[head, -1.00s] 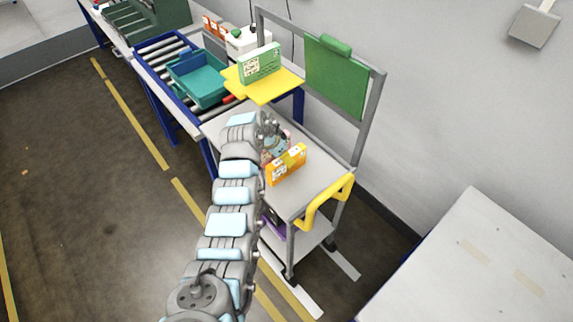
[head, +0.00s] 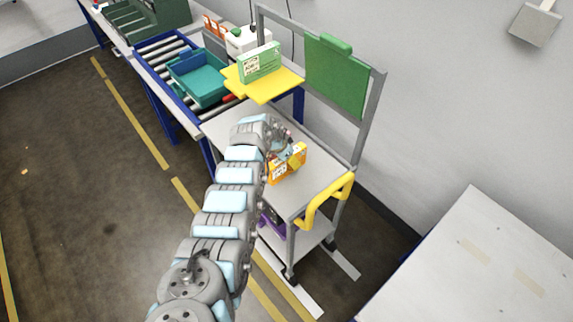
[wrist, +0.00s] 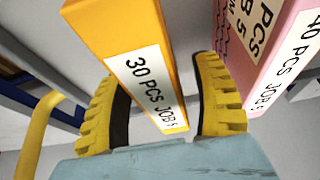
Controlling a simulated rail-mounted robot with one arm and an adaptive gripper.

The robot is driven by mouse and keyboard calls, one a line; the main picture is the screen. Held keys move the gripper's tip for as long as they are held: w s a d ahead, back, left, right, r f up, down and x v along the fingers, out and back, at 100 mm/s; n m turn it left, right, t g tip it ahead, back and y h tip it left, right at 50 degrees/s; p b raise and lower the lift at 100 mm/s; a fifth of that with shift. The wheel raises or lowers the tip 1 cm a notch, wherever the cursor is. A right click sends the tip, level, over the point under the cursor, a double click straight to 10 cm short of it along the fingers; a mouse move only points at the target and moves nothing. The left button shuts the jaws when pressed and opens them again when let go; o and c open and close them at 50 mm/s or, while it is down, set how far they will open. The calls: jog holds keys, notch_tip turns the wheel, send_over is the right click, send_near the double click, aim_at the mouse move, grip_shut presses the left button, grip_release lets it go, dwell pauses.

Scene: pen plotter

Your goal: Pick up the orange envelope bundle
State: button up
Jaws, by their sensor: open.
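The orange envelope bundle (head: 286,171) stands upright on the grey cart's top in the head view. In the wrist view the orange bundle (wrist: 118,28) rises between my two yellow ribbed fingers, with a white label reading "30 PCS JOB". My gripper (wrist: 158,78) is open, one finger on each side of the bundle. In the head view my wrist hides most of the gripper at the bundle's upper left.
A pink bundle (wrist: 268,50) stands close beside the right finger. The grey cart top (head: 295,200) has a yellow handle (head: 325,203) at its near end. A yellow shelf (head: 272,90) carries a green-and-white box (head: 262,62). A teal tray (head: 198,78) sits on the rollers behind.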

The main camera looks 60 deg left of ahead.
jog(key=shift+w+f, duration=0.15)
jog(key=shift+f, duration=0.1)
jog(key=shift+f+b, duration=0.35)
jog(key=shift+b, duration=0.05)
dwell(0.5)
grip_shut()
dwell(0.4)
